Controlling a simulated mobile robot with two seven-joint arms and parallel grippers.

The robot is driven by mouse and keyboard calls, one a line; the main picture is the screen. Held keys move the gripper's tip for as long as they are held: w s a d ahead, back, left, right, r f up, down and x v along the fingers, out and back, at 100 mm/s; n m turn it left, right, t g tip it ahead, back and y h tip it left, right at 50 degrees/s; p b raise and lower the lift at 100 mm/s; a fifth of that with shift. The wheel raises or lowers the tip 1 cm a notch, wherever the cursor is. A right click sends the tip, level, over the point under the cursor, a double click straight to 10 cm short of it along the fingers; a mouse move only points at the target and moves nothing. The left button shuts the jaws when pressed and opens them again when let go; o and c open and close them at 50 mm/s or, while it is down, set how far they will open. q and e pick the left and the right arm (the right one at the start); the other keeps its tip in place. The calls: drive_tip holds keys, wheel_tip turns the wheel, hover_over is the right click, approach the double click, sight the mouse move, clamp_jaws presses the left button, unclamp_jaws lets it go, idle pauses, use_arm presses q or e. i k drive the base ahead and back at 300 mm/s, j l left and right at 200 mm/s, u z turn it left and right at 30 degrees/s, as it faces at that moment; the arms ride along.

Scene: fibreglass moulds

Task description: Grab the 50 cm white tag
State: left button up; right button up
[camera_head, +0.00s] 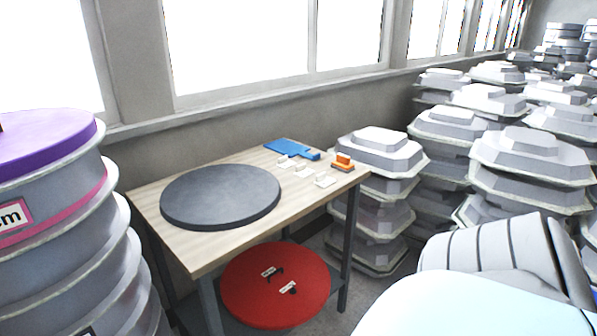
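A few small white tags stand near the far right part of the wooden table (165,228): a left one (284,161), a middle one (303,172) and a right one (325,181). Their markings are too small to read, so I cannot tell which is the 50 cm tag. Two more small whitish tags with dark parts, a left one (268,272) and a right one (289,288), lie on a red disc (250,300) below the tabletop. Neither gripper shows in the head view.
A dark grey disc (220,196), a blue flat item (290,149) and an orange-topped block (342,162) are on the table. A purple-topped stack (50,145) with a pink-edged label stands left. Grey mould stacks (380,150) crowd the right. A pale rounded surface fills the bottom right.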

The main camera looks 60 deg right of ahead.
sight(301, 170)
drive_tip(key=z, duration=1.9)
drive_tip(key=l+u, duration=0.1)
drive_tip(key=u, duration=0.6)
drive_tip(key=i+l+u, duration=0.1)
drive_tip(key=l+u, duration=0.75)
drive_tip(key=l, duration=0.15)
drive_tip(key=l+u, duration=0.15)
drive_tip(key=l, duration=0.35)
drive_tip(key=k+l+u, duration=0.15)
drive_tip(key=l, duration=0.4)
drive_tip(key=i, duration=0.05)
